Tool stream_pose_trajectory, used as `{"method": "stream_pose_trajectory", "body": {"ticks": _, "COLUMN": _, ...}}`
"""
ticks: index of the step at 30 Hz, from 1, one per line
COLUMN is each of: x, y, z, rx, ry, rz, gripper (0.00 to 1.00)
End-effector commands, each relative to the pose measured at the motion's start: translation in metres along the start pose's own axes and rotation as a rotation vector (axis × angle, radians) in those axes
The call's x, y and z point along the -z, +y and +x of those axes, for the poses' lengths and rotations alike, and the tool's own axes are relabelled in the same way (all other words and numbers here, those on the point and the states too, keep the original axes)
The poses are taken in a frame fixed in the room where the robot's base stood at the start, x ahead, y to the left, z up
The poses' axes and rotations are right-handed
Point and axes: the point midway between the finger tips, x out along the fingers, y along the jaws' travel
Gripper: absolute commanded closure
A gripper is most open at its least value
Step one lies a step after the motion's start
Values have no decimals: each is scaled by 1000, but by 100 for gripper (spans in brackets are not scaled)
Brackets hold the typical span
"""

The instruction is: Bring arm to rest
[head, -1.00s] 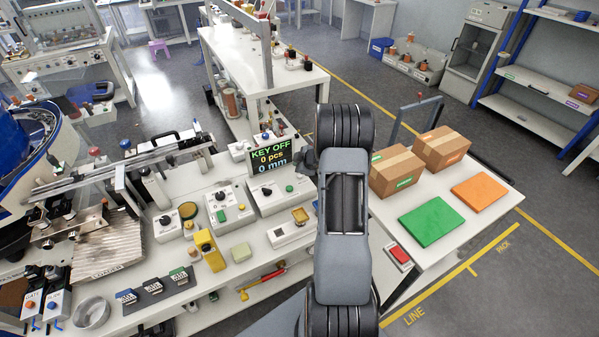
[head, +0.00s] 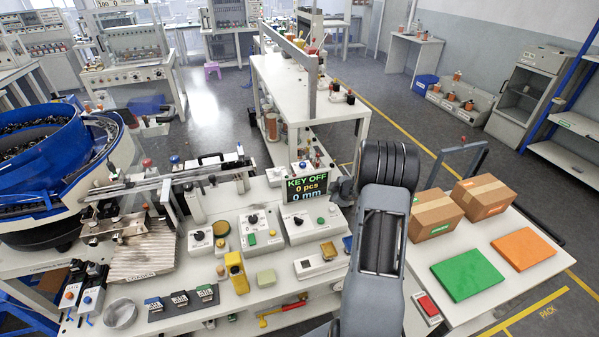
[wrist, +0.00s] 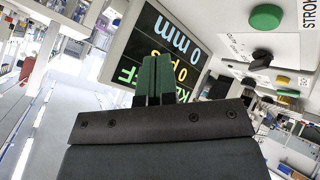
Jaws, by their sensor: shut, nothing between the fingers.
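My gripper (wrist: 155,80) shows in the wrist view with its two dark green fingers together and nothing between them. Behind the fingers in that view is the display (wrist: 165,50), which also shows in the head view (head: 307,187) reading KEY OFF, 0 pcs, 0 mm. In the head view my arm rises in front of the bench at the centre right, and its bulk hides the gripper's fingertips. The fingers appear apart from the display, but the exact gap cannot be told.
The white bench (head: 215,285) carries control boxes (head: 309,219), a yellow block (head: 237,270) and a metal bowl (head: 121,313). A blue bowl feeder (head: 40,165) stands left. On the right table are two cardboard boxes (head: 434,214), a green mat (head: 469,273) and an orange mat (head: 524,248).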

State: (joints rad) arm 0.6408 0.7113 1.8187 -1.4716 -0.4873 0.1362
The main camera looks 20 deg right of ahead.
Motion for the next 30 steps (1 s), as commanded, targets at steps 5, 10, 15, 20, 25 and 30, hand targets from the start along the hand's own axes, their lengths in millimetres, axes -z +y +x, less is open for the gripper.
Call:
{"method": "stream_pose_trajectory", "body": {"ticks": 5, "x": -2, "y": 0, "z": 0, "rx": -1, "ry": -10, "rz": -4, "gripper": 100}}
{"method": "stream_pose_trajectory", "body": {"ticks": 10, "x": -27, "y": 1, "z": -2, "rx": -38, "ry": -146, "rz": 59, "gripper": 100}}
{"method": "stream_pose_trajectory", "body": {"ticks": 15, "x": -62, "y": -10, "z": -34, "rx": -100, "ry": -412, "rz": 276, "gripper": 100}}
{"method": "stream_pose_trajectory", "body": {"ticks": 20, "x": -40, "y": -26, "z": -95, "rx": -148, "ry": -622, "rz": 490, "gripper": 100}}
{"method": "stream_pose_trajectory", "body": {"ticks": 25, "x": 16, "y": -67, "z": -162, "rx": -125, "ry": -737, "rz": 705, "gripper": 100}}
{"method": "stream_pose_trajectory", "body": {"ticks": 30, "x": 81, "y": -126, "z": -224, "rx": -23, "ry": -738, "rz": 869, "gripper": 100}}
